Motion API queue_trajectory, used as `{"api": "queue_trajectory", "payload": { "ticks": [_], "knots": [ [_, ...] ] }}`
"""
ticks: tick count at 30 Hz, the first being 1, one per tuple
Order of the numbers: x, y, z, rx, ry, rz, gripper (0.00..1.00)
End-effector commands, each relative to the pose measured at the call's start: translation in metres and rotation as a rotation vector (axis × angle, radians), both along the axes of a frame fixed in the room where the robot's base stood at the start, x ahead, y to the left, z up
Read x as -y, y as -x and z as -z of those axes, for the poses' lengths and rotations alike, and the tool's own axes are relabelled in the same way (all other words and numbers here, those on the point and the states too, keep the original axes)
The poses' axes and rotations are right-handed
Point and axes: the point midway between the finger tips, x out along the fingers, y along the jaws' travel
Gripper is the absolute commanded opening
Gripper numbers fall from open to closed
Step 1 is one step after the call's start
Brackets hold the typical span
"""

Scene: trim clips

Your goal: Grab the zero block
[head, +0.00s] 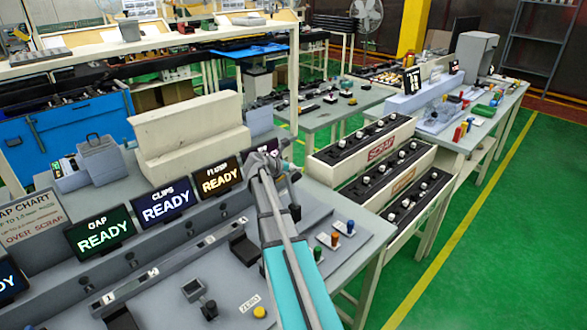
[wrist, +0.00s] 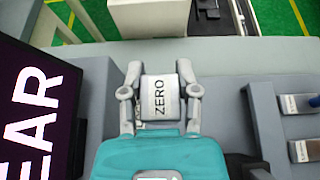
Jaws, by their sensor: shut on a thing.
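The zero block (wrist: 158,97) is a pale grey block with "ZERO" in black on its face. In the wrist view it sits between the two fingers of my gripper (wrist: 160,76), one finger on each side, and the gripper is shut on it. I cannot make out the block there. Its underside is hidden, so I cannot tell whether it touches the bench.
A dark display (wrist: 38,110) stands close at my gripper's left in the wrist view. Displays reading READY, including the flush display (head: 219,180), line the bench. Coloured pegs (head: 335,238) stand at the right. Black scrap racks (head: 370,145) lie beyond.

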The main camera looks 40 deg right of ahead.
Motion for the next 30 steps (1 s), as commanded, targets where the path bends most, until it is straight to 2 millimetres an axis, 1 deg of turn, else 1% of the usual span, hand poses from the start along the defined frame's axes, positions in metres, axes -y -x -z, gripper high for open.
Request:
{"api": "queue_trajectory", "payload": {
  "ticks": [1, 9, 15, 30],
  "knots": [
    [0.000, 0.000, -0.010, 0.000, 0.000, 0.000, 0.00],
    [0.000, 0.000, -0.026, 0.000, 0.000, 0.000, 0.00],
    [0.000, 0.000, -0.030, 0.000, 0.000, 0.000, 0.00],
    [0.001, 0.000, -0.030, 0.000, 0.000, 0.001, 0.00]
  ]
}}
